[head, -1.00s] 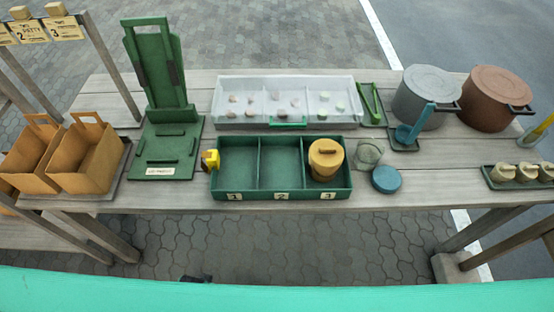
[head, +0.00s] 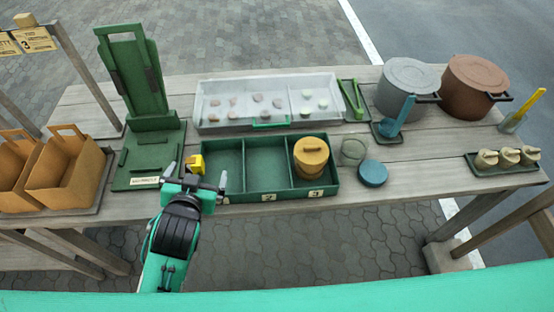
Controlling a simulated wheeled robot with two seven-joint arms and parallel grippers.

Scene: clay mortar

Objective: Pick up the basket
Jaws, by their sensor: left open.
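Two orange-tan baskets with upright handles stand side by side at the left end of the table. The nearer-to-centre basket (head: 68,175) is whole in view, and the other basket (head: 14,182) is cut by the left edge. Both look empty. My left gripper (head: 205,178) is open and empty at the front edge of the green compartment tray, to the right of the baskets and apart from them. My right gripper is not in view.
The green stand (head: 150,150) lies between baskets and gripper. The green compartment tray (head: 230,197) holds a yellow lidded pot (head: 311,158) in compartment 3. A clear-lidded tray (head: 215,115), grey pot (head: 405,80) and brown pot (head: 470,88) stand further back and right.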

